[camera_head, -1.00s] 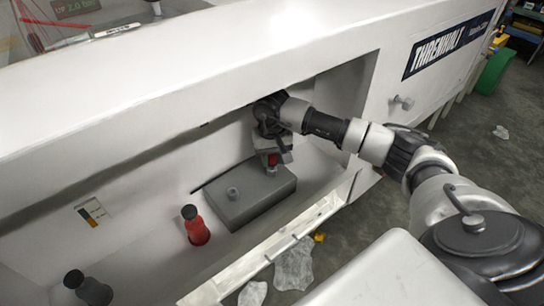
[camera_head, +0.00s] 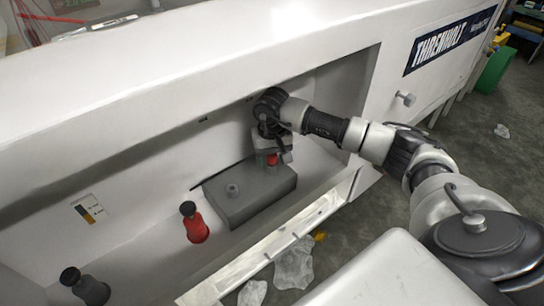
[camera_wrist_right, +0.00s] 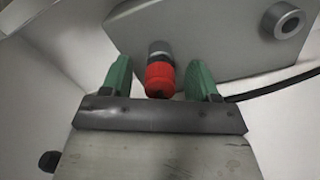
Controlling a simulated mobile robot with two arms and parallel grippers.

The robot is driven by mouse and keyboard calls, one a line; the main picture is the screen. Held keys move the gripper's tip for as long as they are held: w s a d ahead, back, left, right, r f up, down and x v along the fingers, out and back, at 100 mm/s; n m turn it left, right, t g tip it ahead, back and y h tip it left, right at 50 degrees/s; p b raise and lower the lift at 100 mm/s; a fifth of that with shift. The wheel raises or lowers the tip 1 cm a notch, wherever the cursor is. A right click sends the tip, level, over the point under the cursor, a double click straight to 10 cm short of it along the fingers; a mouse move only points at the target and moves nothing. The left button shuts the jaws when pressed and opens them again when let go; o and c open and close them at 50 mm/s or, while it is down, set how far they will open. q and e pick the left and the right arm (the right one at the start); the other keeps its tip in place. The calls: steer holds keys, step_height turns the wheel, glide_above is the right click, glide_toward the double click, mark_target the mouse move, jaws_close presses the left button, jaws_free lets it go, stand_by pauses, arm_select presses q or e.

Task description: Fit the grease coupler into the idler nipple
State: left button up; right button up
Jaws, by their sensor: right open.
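A grey block (camera_head: 250,196) lies in the white recess of the machine, with a short round nipple (camera_head: 232,191) standing up from its left part. A round boss with a hole (camera_wrist_right: 283,20) shows on the block in the right wrist view. My right gripper (camera_head: 273,160) is over the block's right end. Its green fingers (camera_wrist_right: 160,82) are open on both sides of a red coupler (camera_wrist_right: 160,80) with a dark metal end, with gaps beside it. The metal end meets the block's face in the picture; I cannot tell how deep it sits. My left gripper is out of view.
A red bottle-like piece with a black top (camera_head: 195,223) stands left of the block. A black one (camera_head: 86,287) stands farther left. The recess has a raised front lip (camera_head: 262,258). Crumpled clear plastic (camera_head: 293,265) lies on the floor in front.

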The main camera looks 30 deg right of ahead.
step_height(320, 180, up, 11)
steer(key=shift+f, duration=0.1)
stand_by(0.3)
stand_by(0.4)
